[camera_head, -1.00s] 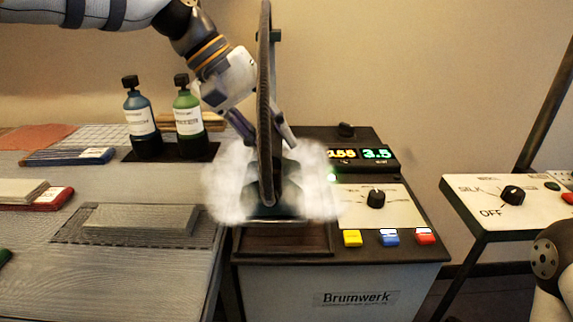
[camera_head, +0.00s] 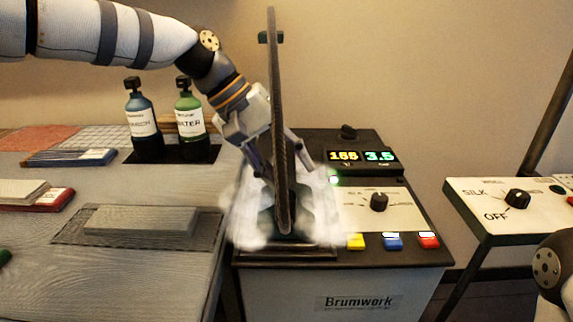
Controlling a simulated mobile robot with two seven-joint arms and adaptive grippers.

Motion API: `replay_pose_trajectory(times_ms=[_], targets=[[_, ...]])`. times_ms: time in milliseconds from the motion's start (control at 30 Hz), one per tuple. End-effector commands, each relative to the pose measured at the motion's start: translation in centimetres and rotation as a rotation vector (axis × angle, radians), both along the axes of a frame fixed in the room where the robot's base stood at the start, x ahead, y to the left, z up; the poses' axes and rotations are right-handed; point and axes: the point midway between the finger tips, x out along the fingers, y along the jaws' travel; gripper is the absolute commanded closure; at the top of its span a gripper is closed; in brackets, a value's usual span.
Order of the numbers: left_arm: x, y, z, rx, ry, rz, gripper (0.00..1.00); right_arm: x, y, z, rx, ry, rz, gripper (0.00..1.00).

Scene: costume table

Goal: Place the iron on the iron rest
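The iron (camera_head: 267,226) is a dark green shape wrapped in white steam, low over the front of the Brumwerk station. My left gripper (camera_head: 275,178) reaches down from above, its fingers on either side of the iron's upper part. It appears shut on the handle, though steam and a tall brown braided hose (camera_head: 276,100) hide the grip. The iron rest (camera_head: 310,252) is the dark framed tray under the iron, mostly covered. I cannot tell whether the iron touches it. My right gripper is out of view; only part of my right arm shows at lower right.
The station has lit displays (camera_head: 361,156), a black knob (camera_head: 379,202) and yellow, blue and red buttons (camera_head: 393,242) right of the iron. A grey block (camera_head: 140,220) lies on the left table, with two bottles (camera_head: 142,120) behind. Another control panel (camera_head: 497,217) stands at right.

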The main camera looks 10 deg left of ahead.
Motion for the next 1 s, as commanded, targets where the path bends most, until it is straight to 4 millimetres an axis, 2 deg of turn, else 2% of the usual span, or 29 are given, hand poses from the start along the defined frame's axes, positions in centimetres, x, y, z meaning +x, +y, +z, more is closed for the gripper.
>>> replay_pose_trajectory(times_ms=[267, 600, 700, 833, 1000], targets=[[0.0, 0.1, 0.3, 0.0, 0.001, 0.002, 0.56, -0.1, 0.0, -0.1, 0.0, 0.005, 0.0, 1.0], [-0.9, 4.7, 7.5, 0.0, -0.005, 0.004, 0.56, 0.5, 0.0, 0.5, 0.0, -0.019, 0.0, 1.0], [-1.1, 5.7, 9.0, -0.001, -0.002, 0.003, 0.56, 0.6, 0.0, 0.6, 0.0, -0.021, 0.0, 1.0], [-1.3, 6.4, 10.0, 0.0, 0.002, 0.001, 0.56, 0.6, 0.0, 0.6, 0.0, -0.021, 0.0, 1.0], [-1.3, 6.6, 10.1, 0.0, 0.003, 0.001, 0.56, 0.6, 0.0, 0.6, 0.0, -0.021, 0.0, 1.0]])
